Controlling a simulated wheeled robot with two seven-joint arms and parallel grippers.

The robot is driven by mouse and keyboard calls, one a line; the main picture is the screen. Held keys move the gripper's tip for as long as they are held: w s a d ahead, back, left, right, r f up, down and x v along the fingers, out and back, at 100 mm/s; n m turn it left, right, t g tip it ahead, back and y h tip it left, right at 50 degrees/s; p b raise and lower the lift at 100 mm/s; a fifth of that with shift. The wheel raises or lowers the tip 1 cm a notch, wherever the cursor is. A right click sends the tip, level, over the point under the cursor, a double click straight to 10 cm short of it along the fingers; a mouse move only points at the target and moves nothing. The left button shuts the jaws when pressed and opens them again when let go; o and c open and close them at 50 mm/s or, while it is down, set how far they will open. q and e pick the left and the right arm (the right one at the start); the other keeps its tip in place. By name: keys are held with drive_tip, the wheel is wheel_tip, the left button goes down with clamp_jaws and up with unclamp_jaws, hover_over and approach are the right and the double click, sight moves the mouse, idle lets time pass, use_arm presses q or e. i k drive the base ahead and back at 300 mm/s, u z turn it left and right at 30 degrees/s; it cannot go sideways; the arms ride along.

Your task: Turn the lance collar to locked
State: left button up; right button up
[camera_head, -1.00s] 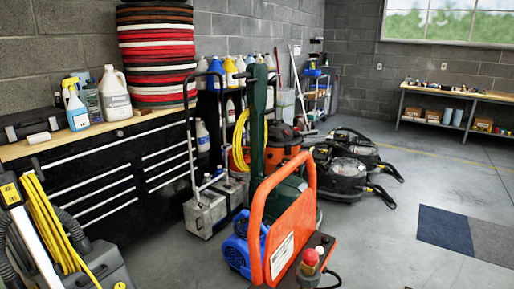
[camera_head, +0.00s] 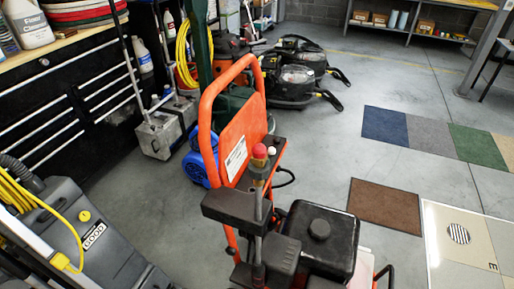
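A machine with an orange tubular frame and panel (camera_head: 237,160) stands in the centre of the camera_head view, with a black tank or engine block (camera_head: 320,238) at its lower right. A thin grey upright rod (camera_head: 258,215), possibly the lance, rises at its front beside a dark block (camera_head: 233,207). Neither of my grippers is in view.
A grey floor machine (camera_head: 90,235) with yellow cord stands at lower left, before a black drawer cabinet (camera_head: 45,110). Black floor machines (camera_head: 300,75) stand behind. Coloured mats (camera_head: 430,137) and a brown mat (camera_head: 385,205) lie right; the grey floor around them is open.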

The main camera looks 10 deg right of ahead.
sight(256, 175)
drive_tip(key=u, duration=1.7)
drive_tip(key=k, duration=0.85)
drive_tip(key=z, duration=0.6)
drive_tip(key=i, duration=0.55)
